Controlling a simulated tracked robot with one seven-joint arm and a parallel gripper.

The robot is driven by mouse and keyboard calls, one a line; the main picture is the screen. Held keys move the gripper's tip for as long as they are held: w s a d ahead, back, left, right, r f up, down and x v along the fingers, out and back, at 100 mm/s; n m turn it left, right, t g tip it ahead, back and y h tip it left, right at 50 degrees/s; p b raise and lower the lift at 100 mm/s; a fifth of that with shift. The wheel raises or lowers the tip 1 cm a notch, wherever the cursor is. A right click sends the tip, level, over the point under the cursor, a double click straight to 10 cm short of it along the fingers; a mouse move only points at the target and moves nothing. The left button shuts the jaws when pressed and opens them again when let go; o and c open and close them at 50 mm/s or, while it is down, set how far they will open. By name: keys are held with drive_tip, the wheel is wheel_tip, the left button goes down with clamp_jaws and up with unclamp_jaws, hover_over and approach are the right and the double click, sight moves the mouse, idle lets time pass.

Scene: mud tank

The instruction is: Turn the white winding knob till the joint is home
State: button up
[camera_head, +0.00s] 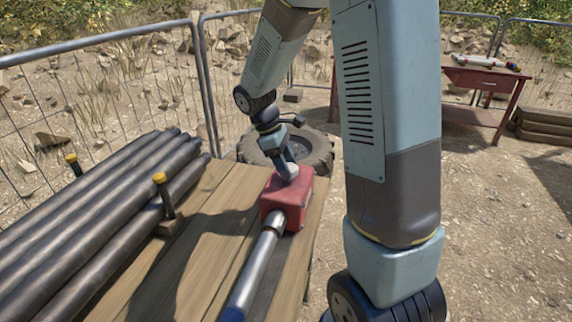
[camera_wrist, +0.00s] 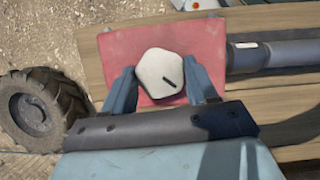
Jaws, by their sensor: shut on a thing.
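The white winding knob (camera_wrist: 160,73) sits on top of a red box (camera_wrist: 120,45) in the wrist view. It has blunt corners and a dark slot mark toward its lower right. My gripper (camera_wrist: 163,84) has one blue finger on each side of the knob and is shut on it. In the head view my gripper (camera_head: 287,172) reaches down onto the red box (camera_head: 286,205), and the knob is mostly hidden there. A metal pipe (camera_head: 256,262) with a blue end runs from the box toward the front. I cannot tell how far the joint is engaged.
The box and pipe rest on a wooden plank table (camera_head: 203,240). Several dark pipes (camera_head: 95,195) lie at left beside yellow-capped posts (camera_head: 160,178). A tyre (camera_head: 310,150) lies behind the table. A red bench (camera_head: 485,78) stands at back right. A mesh fence runs behind.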

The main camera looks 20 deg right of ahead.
drive_tip(key=m, duration=0.2)
drive_tip(key=m+g+y, duration=0.1)
drive_tip(key=m, duration=0.1)
drive_tip(key=shift+w+d+m, duration=0.1)
drive_tip(key=shift+w+m, duration=0.1)
drive_tip(key=shift+m, duration=0.1)
drive_tip(key=m+y, duration=0.1)
drive_tip(key=m, duration=0.1)
drive_tip(key=m+y, duration=0.1)
drive_tip(key=m, duration=0.1)
drive_tip(key=shift+d+m+g, duration=0.15)
drive_tip(key=shift+m+g, duration=0.15)
drive_tip(key=shift+g, duration=0.1)
drive_tip(key=m, duration=0.2)
drive_tip(key=m+y, duration=0.1)
drive_tip(key=m, duration=0.1)
drive_tip(key=shift+d+y, duration=0.1)
drive_tip(key=shift+y, duration=0.2)
drive_tip(key=shift+m+t+y, duration=0.3)
drive_tip(key=shift+m+y, duration=0.4)
drive_tip(key=shift+m, duration=1.3)
drive_tip(key=o, duration=1)
drive_tip(key=shift+o, duration=0.2)
drive_tip(key=shift+d, duration=0.1)
drive_tip(key=v, duration=1.3)
drive_tip(key=shift+r, duration=0.3)
